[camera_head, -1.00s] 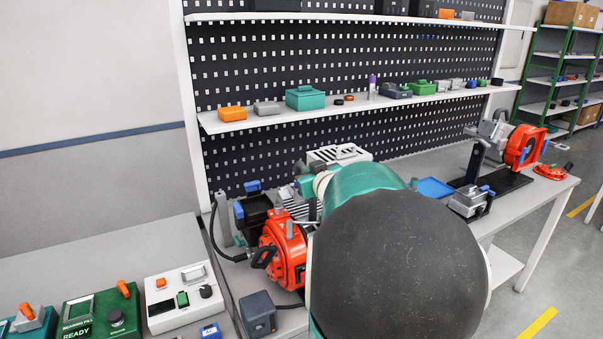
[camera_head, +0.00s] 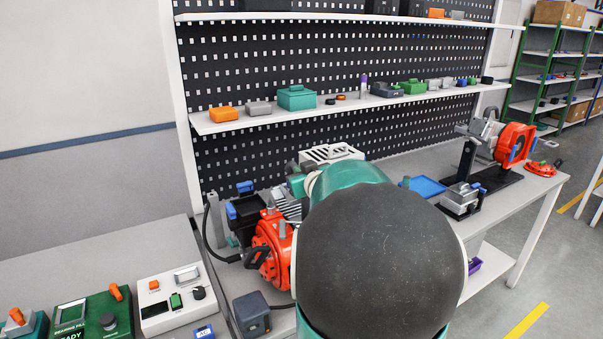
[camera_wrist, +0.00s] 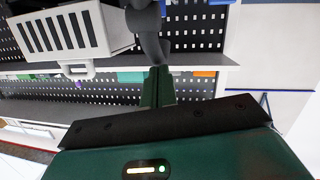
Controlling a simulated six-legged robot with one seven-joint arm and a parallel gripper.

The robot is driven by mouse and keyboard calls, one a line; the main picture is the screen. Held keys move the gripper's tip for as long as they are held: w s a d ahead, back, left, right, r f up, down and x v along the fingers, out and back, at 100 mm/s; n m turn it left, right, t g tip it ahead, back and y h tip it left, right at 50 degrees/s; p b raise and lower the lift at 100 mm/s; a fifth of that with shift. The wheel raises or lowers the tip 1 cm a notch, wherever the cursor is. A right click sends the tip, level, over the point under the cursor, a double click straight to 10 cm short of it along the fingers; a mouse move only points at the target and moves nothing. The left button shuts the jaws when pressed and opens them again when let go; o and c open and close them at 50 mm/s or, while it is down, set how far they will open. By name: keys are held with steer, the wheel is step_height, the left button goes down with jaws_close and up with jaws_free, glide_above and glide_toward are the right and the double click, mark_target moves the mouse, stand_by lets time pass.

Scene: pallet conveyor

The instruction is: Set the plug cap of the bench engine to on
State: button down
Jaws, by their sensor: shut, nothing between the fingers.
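The bench engine (camera_head: 268,250) is orange-red with a black pull handle and grey fins, on the bench left of my arm. Its right part is hidden behind my arm. A white slotted cover (camera_head: 330,153) shows above the arm; in the wrist view a white slotted box (camera_wrist: 68,35) fills the upper left. My gripper (camera_wrist: 157,72) has its green fingers shut and empty. Just beyond the fingertips is a dark grey curved part (camera_wrist: 150,35), possibly the plug cap or its lead; I cannot tell its setting or whether the fingers touch it.
A grey-blue box (camera_head: 252,314) stands in front of the engine. A white control box (camera_head: 172,300) and a green one (camera_head: 96,316) stand at lower left. A blue tray (camera_head: 424,187) and an orange machine (camera_head: 514,143) are on the right. A loaded shelf (camera_head: 325,105) runs behind.

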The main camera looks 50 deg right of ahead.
steer(key=shift+w+d+f, duration=0.1)
steer(key=shift+w, duration=0.25)
steer(key=shift+w+d+f, duration=0.15)
steer(key=shift+w, duration=0.3)
steer(key=shift+w+d+f, duration=0.2)
steer(key=shift+w+f, duration=0.15)
steer(key=shift+w, duration=0.35)
stand_by(0.4)
stand_by(1.2)
